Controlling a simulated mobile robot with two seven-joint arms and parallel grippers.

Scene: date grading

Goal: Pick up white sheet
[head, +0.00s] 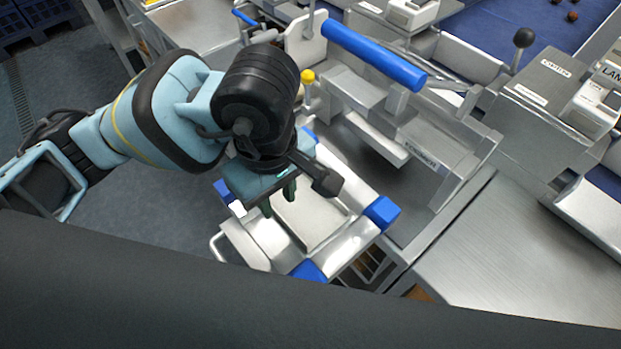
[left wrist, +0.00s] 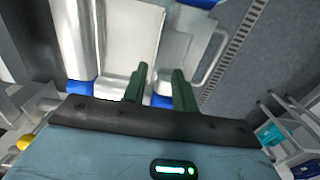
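The white sheet (head: 312,218) lies flat in a shiny metal tray (head: 265,238) with blue corner pieces. In the left wrist view the pale sheet (left wrist: 132,32) shows beyond the fingers, in the metal tray (left wrist: 88,38). My left gripper (head: 278,199) points down above the tray, over the left part of the sheet in the head view. Its two green fingers (left wrist: 160,72) are apart with nothing seen between them. I cannot tell how high the fingertips are above the sheet. The gripper hides part of the sheet and tray. My right gripper is not in view.
A metal machine with a blue handle bar (head: 375,55) stands behind the tray. A yellow knob (head: 307,76) is close to my left wrist. A bare steel table (head: 520,250) lies to the right. Open grey floor (head: 150,220) is at the left.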

